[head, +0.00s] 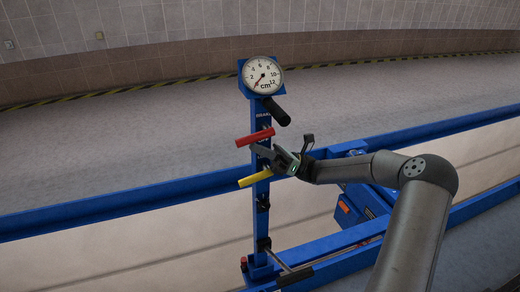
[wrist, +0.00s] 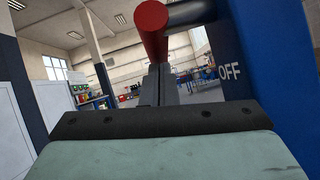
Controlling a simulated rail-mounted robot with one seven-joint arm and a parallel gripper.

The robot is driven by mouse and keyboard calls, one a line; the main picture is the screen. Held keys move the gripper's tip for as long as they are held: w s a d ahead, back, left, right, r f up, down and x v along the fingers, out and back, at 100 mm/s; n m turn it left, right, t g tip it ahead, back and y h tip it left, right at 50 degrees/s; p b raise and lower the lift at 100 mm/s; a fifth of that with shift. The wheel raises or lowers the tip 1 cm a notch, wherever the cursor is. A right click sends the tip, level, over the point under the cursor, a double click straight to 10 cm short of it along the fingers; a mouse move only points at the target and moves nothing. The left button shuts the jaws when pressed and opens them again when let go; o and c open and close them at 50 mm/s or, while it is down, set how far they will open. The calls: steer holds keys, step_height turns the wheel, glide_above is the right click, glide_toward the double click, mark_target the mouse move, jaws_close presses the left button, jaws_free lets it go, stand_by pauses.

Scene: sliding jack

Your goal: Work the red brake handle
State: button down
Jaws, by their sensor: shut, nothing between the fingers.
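The red brake handle (head: 255,138) sticks out from the blue post (head: 262,199) below the dial, tilted slightly up to the right. In the wrist view the red handle (wrist: 152,28) shows its rounded end at the top, just past my fingertips. My gripper (head: 256,149) is just below the red handle in the head view. Its fingers (wrist: 160,82) are shut with nothing between them. I cannot tell whether they touch the handle.
A round dial marked cm (head: 262,76) tops the post, with a black handle (head: 277,111) below it. A yellow handle (head: 255,179) sits under my gripper. Blue rails (head: 120,201) run across at post height.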

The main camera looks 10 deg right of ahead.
steer(key=p+v, duration=0.2)
steer(key=v, duration=1.5)
steer(key=shift+d, duration=0.4)
